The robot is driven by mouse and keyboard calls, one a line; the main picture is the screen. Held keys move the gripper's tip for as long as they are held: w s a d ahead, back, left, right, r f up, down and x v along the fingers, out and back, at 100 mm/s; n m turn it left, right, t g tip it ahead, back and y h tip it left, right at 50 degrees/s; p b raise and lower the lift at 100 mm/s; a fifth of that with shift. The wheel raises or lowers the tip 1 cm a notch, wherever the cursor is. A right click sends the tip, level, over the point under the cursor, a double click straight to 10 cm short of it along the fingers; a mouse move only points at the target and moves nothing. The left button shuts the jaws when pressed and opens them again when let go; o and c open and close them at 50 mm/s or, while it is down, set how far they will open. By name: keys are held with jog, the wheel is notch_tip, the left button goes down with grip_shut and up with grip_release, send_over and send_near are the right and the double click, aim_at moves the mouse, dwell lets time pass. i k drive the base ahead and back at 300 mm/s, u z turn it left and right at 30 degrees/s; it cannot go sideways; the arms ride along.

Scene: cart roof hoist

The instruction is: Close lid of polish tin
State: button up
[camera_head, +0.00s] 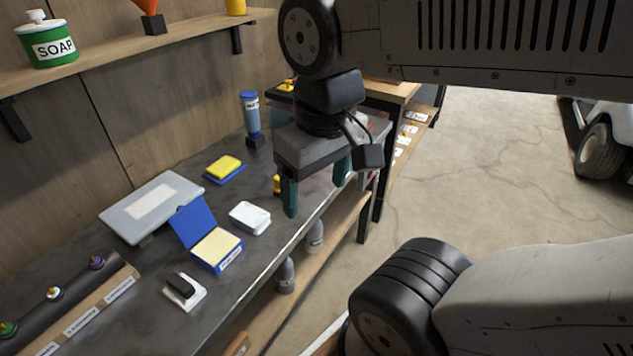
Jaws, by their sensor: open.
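The polish tin appears to be the blue box (217,262) with pale yellow contents on the dark bench, in the head view's lower left. Its blue lid (193,222) stands raised and tilted back at the left side of the tin. A label on its front is too small to read. My gripper (316,192) hangs fingers down to the right of the tin, over the bench's front edge. Its two green fingers are apart with nothing held between them. It does not touch the tin.
A grey case (118,217) lies behind the lid. A white block (249,218) sits right of the tin, and a white pad with a black handle (184,291) in front. A yellow-and-blue sponge (224,168) and a blue bottle (250,112) stand farther back.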

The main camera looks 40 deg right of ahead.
aim_at(193, 220)
jog(key=u, duration=0.2)
jog(key=k, duration=0.25)
jog(key=u, duration=1)
jog(key=k, duration=1.1)
jog(key=u, duration=0.65)
jog(key=i, duration=0.9)
jog(key=z, duration=1.1)
jog(key=i, duration=0.85)
jog(key=z, duration=0.8)
